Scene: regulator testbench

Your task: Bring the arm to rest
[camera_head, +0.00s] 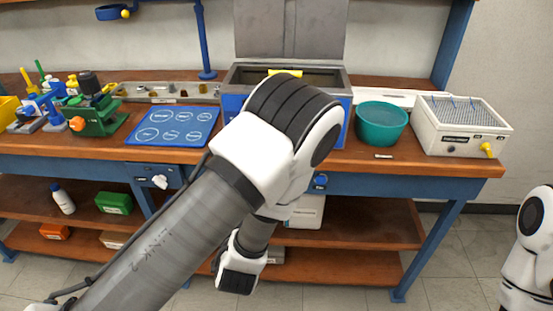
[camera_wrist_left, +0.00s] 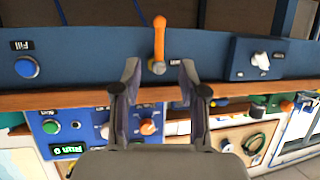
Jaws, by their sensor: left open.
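My left arm (camera_head: 190,235) reaches in from the lower left and bends in front of the bench's middle. My left gripper is hidden behind or below its own arm in the head view. In the left wrist view, my left gripper (camera_wrist_left: 157,80) is open with two dark fingers apart and nothing between the tips. An orange lever (camera_wrist_left: 159,35) on a blue panel (camera_wrist_left: 100,62) stands just beyond the fingers; I cannot tell whether they touch it. Part of my right arm (camera_head: 532,240) shows at the right edge; its gripper is out of view.
The wooden bench carries a blue mat (camera_head: 172,140), a teal bowl (camera_head: 381,140), a white box with a mesh top (camera_head: 463,140) and a green device (camera_head: 95,118). The arm partly covers an open tank (camera_head: 338,78). A blue button (camera_wrist_left: 27,67) sits on the panel.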

